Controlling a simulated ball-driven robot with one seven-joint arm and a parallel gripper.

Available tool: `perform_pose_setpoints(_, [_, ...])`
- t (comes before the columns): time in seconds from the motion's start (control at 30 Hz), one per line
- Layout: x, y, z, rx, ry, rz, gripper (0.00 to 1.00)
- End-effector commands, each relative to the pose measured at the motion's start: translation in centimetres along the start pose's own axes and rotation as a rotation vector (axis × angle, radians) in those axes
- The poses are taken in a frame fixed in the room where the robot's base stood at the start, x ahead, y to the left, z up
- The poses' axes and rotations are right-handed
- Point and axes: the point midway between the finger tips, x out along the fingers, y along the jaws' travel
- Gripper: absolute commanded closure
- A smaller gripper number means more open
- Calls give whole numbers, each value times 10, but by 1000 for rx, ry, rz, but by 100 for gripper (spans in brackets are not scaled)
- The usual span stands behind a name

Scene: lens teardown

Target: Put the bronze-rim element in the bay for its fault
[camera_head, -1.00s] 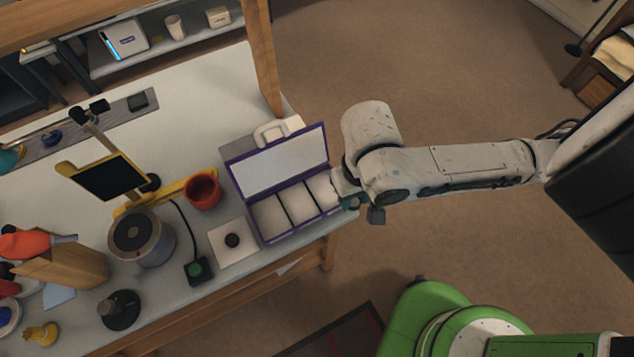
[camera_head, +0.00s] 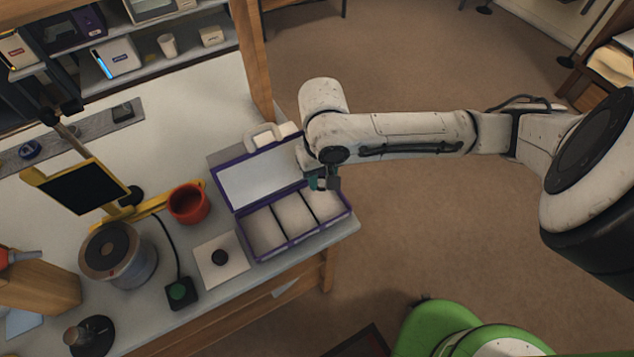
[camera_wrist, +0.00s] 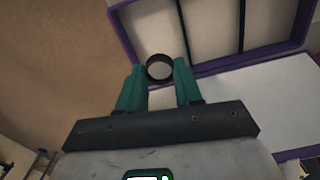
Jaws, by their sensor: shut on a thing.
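My gripper (camera_head: 322,184) is over the right end of a purple-edged case (camera_head: 254,159) with three white-lined bays. In the wrist view my teal fingers (camera_wrist: 159,82) are shut on a small ring-shaped element with a dark bronze-brown rim (camera_wrist: 159,67). The element is held in front of the case's bays. In the head view the element is too small or hidden to make out at the fingers. The left bay (camera_head: 264,232), middle bay (camera_head: 294,215) and right bay (camera_head: 324,203) look empty. The case lid stands open behind them.
A yellow stand holds a black screen (camera_head: 84,187). The table's front edge runs close to the case.

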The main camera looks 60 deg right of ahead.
Motion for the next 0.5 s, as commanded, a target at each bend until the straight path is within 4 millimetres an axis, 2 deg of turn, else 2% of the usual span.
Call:
perform_pose_setpoints(0.1, [13, -2, -10, -1, 0, 1, 94])
perform_pose_setpoints(0.3, [26, -3, -20, 0, 0, 1, 94])
perform_pose_setpoints(0.5, [51, -3, -20, -1, 0, 1, 94])
